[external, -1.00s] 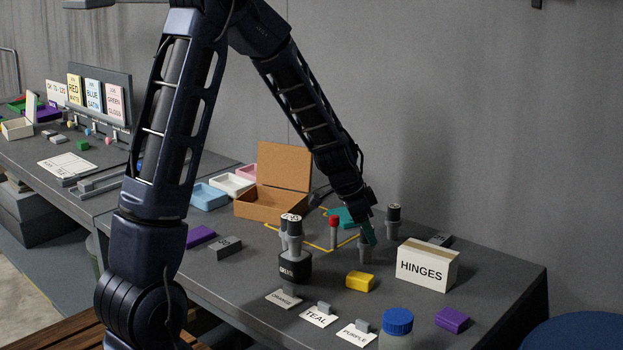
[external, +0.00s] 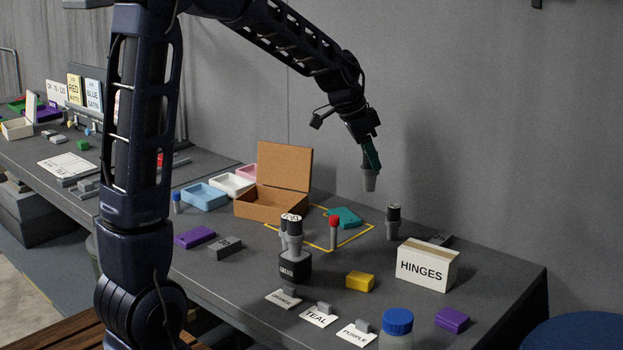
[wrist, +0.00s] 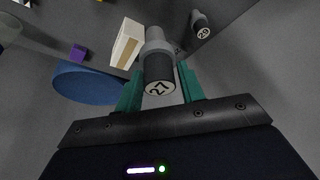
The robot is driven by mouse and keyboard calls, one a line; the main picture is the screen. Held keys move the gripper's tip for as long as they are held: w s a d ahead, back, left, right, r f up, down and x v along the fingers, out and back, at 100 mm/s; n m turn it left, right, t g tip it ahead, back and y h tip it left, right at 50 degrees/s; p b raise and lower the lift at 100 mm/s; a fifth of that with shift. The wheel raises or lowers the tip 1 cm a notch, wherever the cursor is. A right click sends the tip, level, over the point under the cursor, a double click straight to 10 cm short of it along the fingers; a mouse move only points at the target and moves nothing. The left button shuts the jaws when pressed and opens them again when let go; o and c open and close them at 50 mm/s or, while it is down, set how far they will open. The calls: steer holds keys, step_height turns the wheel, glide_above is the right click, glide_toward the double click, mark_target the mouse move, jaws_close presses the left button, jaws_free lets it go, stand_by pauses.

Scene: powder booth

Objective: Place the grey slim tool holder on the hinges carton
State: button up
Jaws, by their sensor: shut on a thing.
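The grey slim tool holder (external: 370,181) hangs from my gripper (external: 371,160), well above the table. In the wrist view the holder (wrist: 155,42) sits between the teal fingers of my gripper (wrist: 160,88), with a dark top marked 27. My gripper is shut on it. The white hinges carton (external: 427,267) stands on the table at the right, below and to the right of the held holder, its tan-taped top bare. The carton also shows in the wrist view (wrist: 126,44).
Another holder with a dark top (external: 393,222) stands just left of the carton. A grey block (external: 440,240) lies behind it. A yellow block (external: 360,281), a purple block (external: 452,319) and a blue-lidded jar (external: 398,322) are in front. An open brown box (external: 272,203) stands further left.

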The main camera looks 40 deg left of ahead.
steer(key=shift+d+r, duration=0.1)
steer(key=shift+r, duration=0.35)
steer(key=w+d+r+m, duration=0.1)
steer(key=d+r, duration=0.3)
steer(key=d, duration=0.4)
steer(key=w+d+r, duration=0.1)
steer(key=d+r, duration=0.3)
steer(key=d, duration=0.4)
step_height(320, 180, down, 19)
steer(key=shift+a+f, duration=0.1)
steer(key=shift+f, duration=0.05)
steer(key=shift+f, duration=0.1)
steer(key=o, duration=1.2)
steer(key=shift+o, duration=0.2)
